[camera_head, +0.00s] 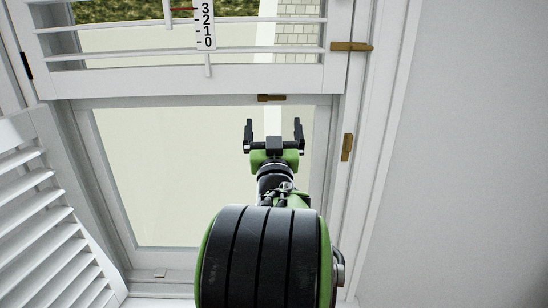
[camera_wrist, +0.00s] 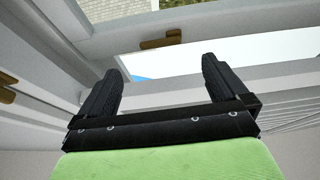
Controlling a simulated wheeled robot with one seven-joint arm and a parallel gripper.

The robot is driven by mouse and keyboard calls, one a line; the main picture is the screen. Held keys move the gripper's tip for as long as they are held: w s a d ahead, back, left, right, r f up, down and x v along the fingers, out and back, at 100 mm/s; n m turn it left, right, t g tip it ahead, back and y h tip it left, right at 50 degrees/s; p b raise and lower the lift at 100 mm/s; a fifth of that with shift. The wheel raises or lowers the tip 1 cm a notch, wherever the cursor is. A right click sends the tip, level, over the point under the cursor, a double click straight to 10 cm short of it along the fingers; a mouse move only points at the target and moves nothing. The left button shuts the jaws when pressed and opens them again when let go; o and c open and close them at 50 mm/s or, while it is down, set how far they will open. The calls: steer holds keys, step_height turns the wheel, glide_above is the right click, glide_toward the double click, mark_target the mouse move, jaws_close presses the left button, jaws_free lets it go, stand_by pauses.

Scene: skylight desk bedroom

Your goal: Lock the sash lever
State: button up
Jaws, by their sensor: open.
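A short brass lever (camera_head: 271,97) lies sideways on the white rail above the lower window pane. In the wrist view a brass lever (camera_wrist: 160,39) shows on a white rail, beyond the fingertips; it looks like the same one. I cannot confirm that it is the sash lever, as other brass pieces are near. My gripper (camera_head: 273,125) is open and empty, its fingers pointing up towards the rail, just below the lever in the picture. The wrist view shows both dark fingers (camera_wrist: 160,72) spread, with nothing between them and apart from the lever.
One brass piece (camera_head: 350,47) lies sideways at the upper right frame; another (camera_head: 347,147) stands upright on the right jamb. A louvred shutter (camera_head: 50,225) is at left. A numbered scale (camera_head: 206,24) hangs over the upper slats. A plain wall (camera_head: 470,160) fills the right.

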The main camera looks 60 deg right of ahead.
steer(key=b+v, duration=0.2)
steer(key=v, duration=0.5)
steer(key=shift+a+f, duration=0.15)
steer(key=shift+s, duration=0.1)
